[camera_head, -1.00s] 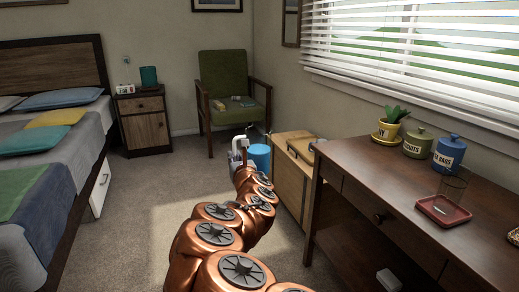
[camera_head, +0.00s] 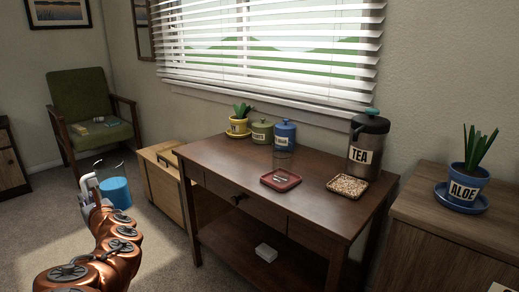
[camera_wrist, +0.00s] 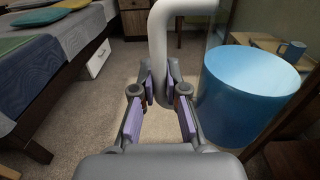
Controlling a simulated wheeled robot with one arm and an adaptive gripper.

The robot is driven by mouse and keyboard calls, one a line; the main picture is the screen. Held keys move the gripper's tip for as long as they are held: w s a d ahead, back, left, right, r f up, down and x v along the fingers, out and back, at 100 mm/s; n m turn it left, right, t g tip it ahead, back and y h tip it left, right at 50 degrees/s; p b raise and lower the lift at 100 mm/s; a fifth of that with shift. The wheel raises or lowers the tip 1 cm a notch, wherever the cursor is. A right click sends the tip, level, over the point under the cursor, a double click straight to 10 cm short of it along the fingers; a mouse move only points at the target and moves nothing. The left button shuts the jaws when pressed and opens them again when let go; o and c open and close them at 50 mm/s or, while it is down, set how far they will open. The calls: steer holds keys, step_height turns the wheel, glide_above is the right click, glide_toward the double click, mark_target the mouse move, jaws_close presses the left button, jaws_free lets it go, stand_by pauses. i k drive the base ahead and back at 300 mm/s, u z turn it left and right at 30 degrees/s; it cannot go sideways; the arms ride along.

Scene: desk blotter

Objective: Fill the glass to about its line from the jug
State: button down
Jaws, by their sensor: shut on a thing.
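The jug (camera_head: 116,192) is clear with blue liquid inside and a pale handle. It hangs in the air at the left in the head view, in front of the wooden case and left of the desk. My gripper (camera_head: 90,192) is shut on its handle. In the wrist view, the handle (camera_wrist: 160,45) stands between the fingers of my gripper (camera_wrist: 161,97), and the blue liquid (camera_wrist: 245,100) is to the right. The jug looks about upright. The clear glass (camera_head: 283,162) stands on a red tray (camera_head: 268,181) on the desk, apart from the jug. Its line is too small to see.
The wooden case (camera_head: 165,187) stands beside the desk. Floor before the desk is clear.

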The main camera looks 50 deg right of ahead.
mark_target(281, 149)
steer(key=k, duration=0.6)
steer(key=u, duration=1.05)
steer(key=i, duration=0.9)
steer(key=z, duration=1.15)
